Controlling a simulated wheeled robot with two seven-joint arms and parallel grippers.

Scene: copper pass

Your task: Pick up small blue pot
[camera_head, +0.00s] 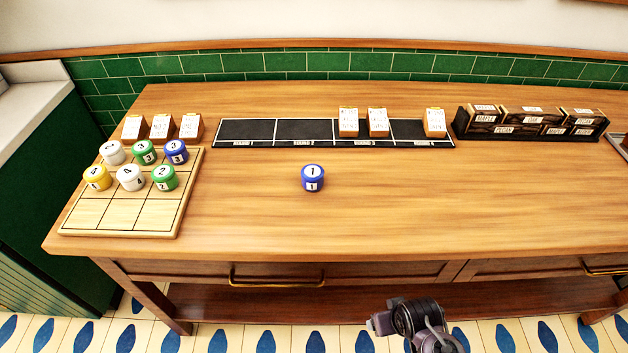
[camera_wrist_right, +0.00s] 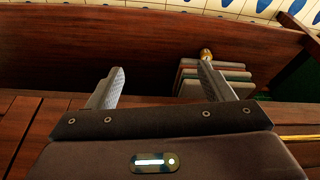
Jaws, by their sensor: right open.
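A small blue pot (camera_head: 312,178) with a white band marked 1 stands alone on the bare middle of the wooden table (camera_head: 400,210). Another blue pot (camera_head: 176,151), marked 3, stands on the gridded wooden board at the left. My right gripper (camera_wrist_right: 160,80) is open and empty in the right wrist view, facing dark wood below the table top. In the head view, part of my right arm (camera_head: 415,318) shows low in front of the table, well apart from the pot. My left gripper does not show.
The gridded board (camera_head: 95,213) holds several white, green, yellow and blue pots. A black four-section strip (camera_head: 275,130) with small wooden card blocks lies along the back. A dark rack (camera_head: 530,123) stands at the back right. Drawers with handles (camera_head: 277,283) line the table front.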

